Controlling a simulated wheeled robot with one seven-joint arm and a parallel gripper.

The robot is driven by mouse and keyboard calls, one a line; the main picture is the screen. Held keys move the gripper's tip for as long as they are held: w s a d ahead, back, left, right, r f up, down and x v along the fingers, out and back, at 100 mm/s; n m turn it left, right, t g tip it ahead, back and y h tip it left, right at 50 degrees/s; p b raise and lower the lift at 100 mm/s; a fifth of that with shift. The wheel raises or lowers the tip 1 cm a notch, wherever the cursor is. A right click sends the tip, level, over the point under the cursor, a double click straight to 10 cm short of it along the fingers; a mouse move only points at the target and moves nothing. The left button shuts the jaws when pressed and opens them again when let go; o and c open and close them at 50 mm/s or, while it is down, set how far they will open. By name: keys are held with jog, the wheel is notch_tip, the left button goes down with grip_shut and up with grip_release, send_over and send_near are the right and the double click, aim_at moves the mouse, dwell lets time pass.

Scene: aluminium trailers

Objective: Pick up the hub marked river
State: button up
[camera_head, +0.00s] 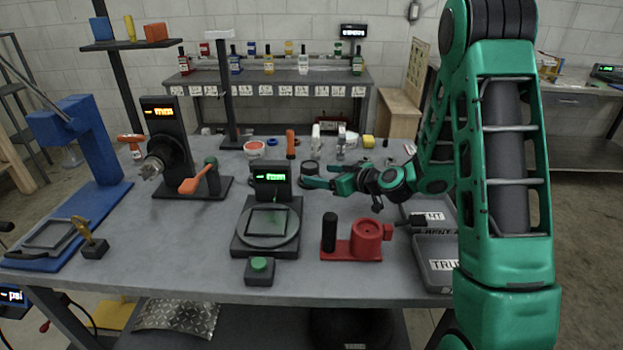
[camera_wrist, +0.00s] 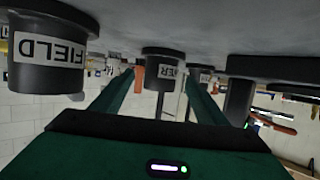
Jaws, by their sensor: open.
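My gripper (camera_head: 318,178) reaches in low over the middle of the grey table, its fingers open and pointing left. In the wrist view, which is upside down, the open fingers (camera_wrist: 161,78) reach toward a dark hub (camera_wrist: 163,55) with a white label. Only the label's end, like "VER", is readable; the rest is hidden. The hub appears between the fingertips, apparently untouched. Another dark hub (camera_wrist: 47,62), labelled FIELD, is left of the fingers. A third hub (camera_wrist: 200,70) is partly hidden behind the right finger. A dark round hub (camera_head: 309,167) shows beside my fingertips in the head view.
A scale (camera_head: 266,240) with a green display and a red fixture (camera_head: 352,246) stand nearer on the table. Grey labelled trays (camera_head: 437,275) lie to the right. An orange cylinder (camera_head: 290,144) and a white-and-red tub (camera_head: 254,149) stand farther back.

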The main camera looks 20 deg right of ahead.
aim_at(315, 172)
jog(key=shift+x, duration=3)
jog(key=shift+a+r, duration=0.1)
jog(key=shift+r, duration=0.05)
jog(key=c, duration=1.4)
jog(key=shift+r, duration=0.1)
grip_shut()
